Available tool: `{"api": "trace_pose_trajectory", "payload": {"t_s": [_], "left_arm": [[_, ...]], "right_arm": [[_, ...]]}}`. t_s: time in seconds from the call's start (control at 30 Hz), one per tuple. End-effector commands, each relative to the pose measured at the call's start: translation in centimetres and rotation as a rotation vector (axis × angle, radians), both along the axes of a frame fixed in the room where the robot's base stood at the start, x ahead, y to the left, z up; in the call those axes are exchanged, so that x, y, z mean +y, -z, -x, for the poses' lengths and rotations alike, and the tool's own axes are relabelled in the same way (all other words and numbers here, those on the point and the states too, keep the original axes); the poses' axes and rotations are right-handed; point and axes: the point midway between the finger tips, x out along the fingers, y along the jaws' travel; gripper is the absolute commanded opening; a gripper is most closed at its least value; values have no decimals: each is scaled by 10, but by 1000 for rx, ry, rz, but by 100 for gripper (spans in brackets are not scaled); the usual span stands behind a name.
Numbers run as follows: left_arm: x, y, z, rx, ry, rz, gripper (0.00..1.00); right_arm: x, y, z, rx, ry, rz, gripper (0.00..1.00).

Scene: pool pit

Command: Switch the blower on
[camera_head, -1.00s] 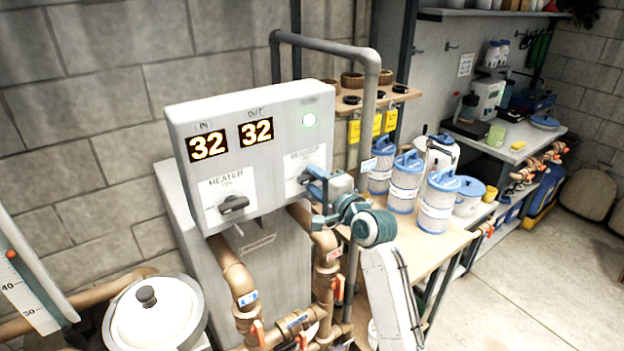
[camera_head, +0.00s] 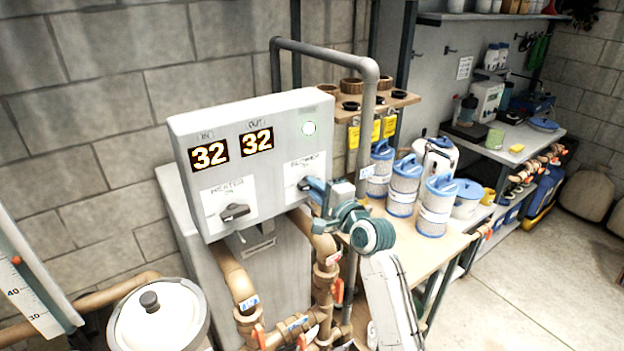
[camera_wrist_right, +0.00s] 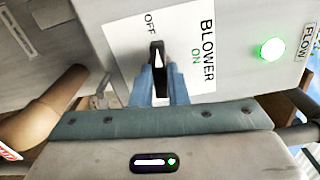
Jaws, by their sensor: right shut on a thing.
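The blower switch is a dark knob (camera_wrist_right: 158,56) on a white label (camera_wrist_right: 183,45) marked BLOWER, ON and OFF. Its white pointer mark aims toward OFF in the right wrist view. My right gripper (camera_wrist_right: 158,78) has its blue fingers on both sides of the knob, shut on it. In the head view, my right gripper (camera_head: 309,185) reaches the right part of the grey control box (camera_head: 285,150) and largely hides the knob. The round FLOW lamp (camera_wrist_right: 271,49) glows green. My left gripper is not in view.
A heater knob (camera_head: 234,212) sits left on the same box, below displays reading 32 (camera_head: 209,155) and 32. A grey pipe (camera_head: 371,120) rises close beside my right arm. Blue-topped filter cartridges (camera_head: 404,188) stand on the bench to the right. Brown pipes (camera_head: 236,280) with valves run below.

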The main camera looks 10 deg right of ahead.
Motion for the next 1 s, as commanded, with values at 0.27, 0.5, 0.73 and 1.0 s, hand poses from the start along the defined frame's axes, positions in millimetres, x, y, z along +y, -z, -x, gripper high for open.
{"api": "trace_pose_trajectory", "payload": {"t_s": [0.27,0.5,0.73,1.0], "left_arm": [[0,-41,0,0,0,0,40],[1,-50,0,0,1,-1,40],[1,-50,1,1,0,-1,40],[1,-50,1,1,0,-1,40]], "right_arm": [[0,-5,0,74,0,-192,0],[0,1,0,157,0,-429,0],[0,1,0,260,0,-715,0],[0,1,0,383,0,-1053,0]]}}
